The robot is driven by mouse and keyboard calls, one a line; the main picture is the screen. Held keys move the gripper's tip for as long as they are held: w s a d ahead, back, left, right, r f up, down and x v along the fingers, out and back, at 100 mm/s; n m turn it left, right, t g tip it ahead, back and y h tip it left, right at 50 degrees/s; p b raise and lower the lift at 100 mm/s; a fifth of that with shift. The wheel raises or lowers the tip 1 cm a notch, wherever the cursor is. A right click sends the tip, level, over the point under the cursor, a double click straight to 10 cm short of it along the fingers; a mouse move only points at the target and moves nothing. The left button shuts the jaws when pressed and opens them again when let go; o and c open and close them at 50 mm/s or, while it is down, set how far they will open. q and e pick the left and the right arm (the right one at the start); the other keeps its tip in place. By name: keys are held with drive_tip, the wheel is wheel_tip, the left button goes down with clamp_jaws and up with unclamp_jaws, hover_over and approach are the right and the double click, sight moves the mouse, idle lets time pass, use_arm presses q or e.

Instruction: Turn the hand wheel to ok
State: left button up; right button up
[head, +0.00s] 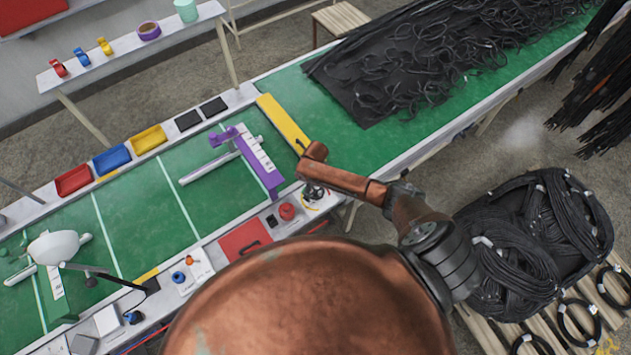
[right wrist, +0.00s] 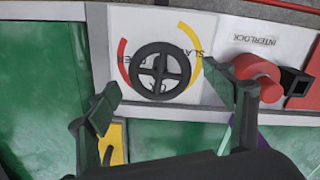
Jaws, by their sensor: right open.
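The hand wheel (right wrist: 160,70) is a black four-spoked ring on a white panel plate (right wrist: 125,30) in the right wrist view. A red arc lies to its left and a yellow arc to its upper right. Printed words, partly "SLACK" and "OK", are partly hidden by the wheel, and I cannot make out a pointer. My right gripper (right wrist: 170,105) is open and empty, its fingers apart on the near side of the wheel, one left and one right. In the head view, my right gripper (head: 316,192) is over the panel and largely hides the wheel. My left gripper is not in view.
A red knob (right wrist: 258,78) labelled "INTERLOCK" sits close to the right finger. A purple-and-white fixture (head: 258,160) and a yellow plate (head: 283,122) are on the green table (head: 140,212). Coiled black hoses (head: 530,235) lie at the right.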

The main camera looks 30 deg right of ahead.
sight(316, 191)
wheel_tip(316, 191, up, 9)
idle(0.3)
drive_tip(key=shift+f, duration=0.1)
